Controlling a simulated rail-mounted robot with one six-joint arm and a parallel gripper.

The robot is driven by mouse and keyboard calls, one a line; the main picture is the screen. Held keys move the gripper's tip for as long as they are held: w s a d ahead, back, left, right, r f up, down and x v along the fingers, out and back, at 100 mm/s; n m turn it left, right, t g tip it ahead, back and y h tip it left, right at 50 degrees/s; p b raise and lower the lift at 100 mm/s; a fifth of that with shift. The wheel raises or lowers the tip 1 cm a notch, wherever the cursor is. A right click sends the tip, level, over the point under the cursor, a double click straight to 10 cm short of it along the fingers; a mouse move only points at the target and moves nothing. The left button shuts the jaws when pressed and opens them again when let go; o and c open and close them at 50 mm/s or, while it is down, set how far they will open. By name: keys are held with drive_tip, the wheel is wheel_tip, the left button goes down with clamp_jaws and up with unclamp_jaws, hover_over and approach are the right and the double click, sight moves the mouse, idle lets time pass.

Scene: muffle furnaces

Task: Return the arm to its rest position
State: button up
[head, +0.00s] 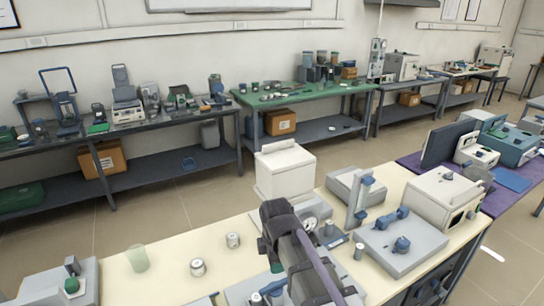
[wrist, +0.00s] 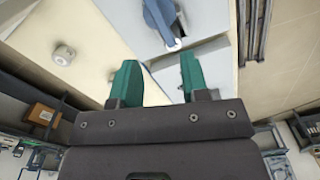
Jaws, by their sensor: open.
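My gripper (wrist: 157,72) shows in the wrist view with two green fingers spread apart and nothing between them. Beyond the fingertips are a pale bench surface and a blue part (wrist: 162,20) on a light grey body. In the head view my dark arm (head: 290,235) stands over the front bench, and I cannot make out the fingers there.
The cream bench (head: 170,245) carries a white box-shaped device (head: 285,172), small metal-coloured jars (head: 233,240), a pale green beaker (head: 138,258) and a white furnace-like unit (head: 442,195). A grey device with blue knobs (head: 400,245) sits close right of my arm. Open floor (head: 210,190) lies behind.

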drive_tip(key=s+d+m, duration=0.4)
drive_tip(key=d+m, duration=0.4)
drive_tip(key=m, duration=0.2)
drive_tip(key=s+d+m, duration=0.4)
drive_tip(key=d+m, duration=0.4)
drive_tip(key=m, duration=0.2)
drive_tip(key=shift+s, duration=0.25)
